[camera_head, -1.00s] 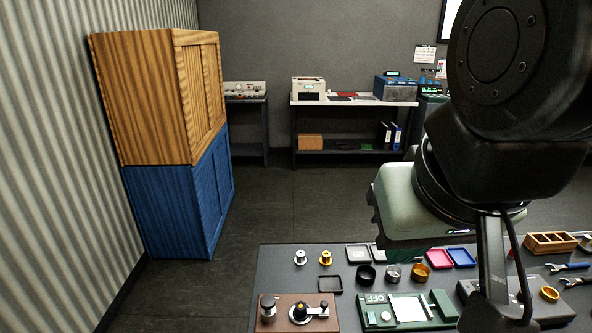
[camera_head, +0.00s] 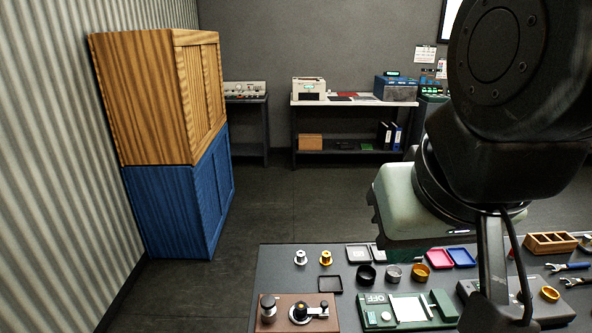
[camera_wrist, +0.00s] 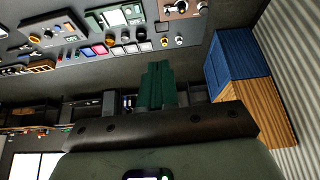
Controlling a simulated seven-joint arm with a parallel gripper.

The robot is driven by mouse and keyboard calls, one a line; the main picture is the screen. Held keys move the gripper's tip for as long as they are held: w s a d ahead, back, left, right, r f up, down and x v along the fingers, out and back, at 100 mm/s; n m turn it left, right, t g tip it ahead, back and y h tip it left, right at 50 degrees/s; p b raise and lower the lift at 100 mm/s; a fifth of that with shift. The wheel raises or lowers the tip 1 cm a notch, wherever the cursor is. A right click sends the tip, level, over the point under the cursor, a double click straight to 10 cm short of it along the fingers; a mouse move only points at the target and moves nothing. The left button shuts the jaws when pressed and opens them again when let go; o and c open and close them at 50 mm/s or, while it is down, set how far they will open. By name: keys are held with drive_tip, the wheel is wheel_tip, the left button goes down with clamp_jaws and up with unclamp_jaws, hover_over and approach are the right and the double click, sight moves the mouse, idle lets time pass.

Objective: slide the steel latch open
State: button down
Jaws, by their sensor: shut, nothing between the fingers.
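I cannot pick out the steel latch with certainty at this size. Small metal fittings show on a brown board (camera_head: 285,323) at the table's front left, with a silver knob and a black lever-like part. The green unit (camera_head: 377,318) marked OFF, with a pale plate, stands to its right. Both also show at the top of the wrist view, as the brown board (camera_wrist: 178,14) and the green unit (camera_wrist: 97,22). My gripper (camera_wrist: 158,66) shows dark green fingers, shut and empty, apart from the table things.
The dark table (camera_head: 268,276) holds small trays, cups and knobs behind these units. A grey unit (camera_head: 548,318), wrenches (camera_head: 577,281) and a wooden tray (camera_head: 549,243) lie at the right. My arm hides part of the table. A wood-and-blue cabinet (camera_head: 177,205) stands left on the floor.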

drive_tip(key=c, duration=1.8)
unclamp_jaws()
drive_tip(key=shift+o, duration=1)
drive_tip(key=shift+w, duration=0.1)
drive_tip(key=o, duration=0.6)
drive_tip(key=w+f, duration=0.1)
drive_tip(key=w, duration=0.1)
drive_tip(key=w+f+m+g, duration=0.1)
drive_tip(key=w, duration=0.2)
drive_tip(key=w+a+f+m, duration=0.1)
drive_tip(key=w, duration=0.2)
drive_tip(key=shift+w+g, duration=0.25)
drive_tip(key=shift+g, duration=0.05)
drive_tip(key=m+g, duration=0.4)
drive_tip(key=m, duration=0.3)
hover_over(324, 303)
wheel_tip(324, 303, down, 25)
wheel_tip(324, 303, down, 11)
drive_tip(key=shift+f, duration=0.1)
clamp_jaws()
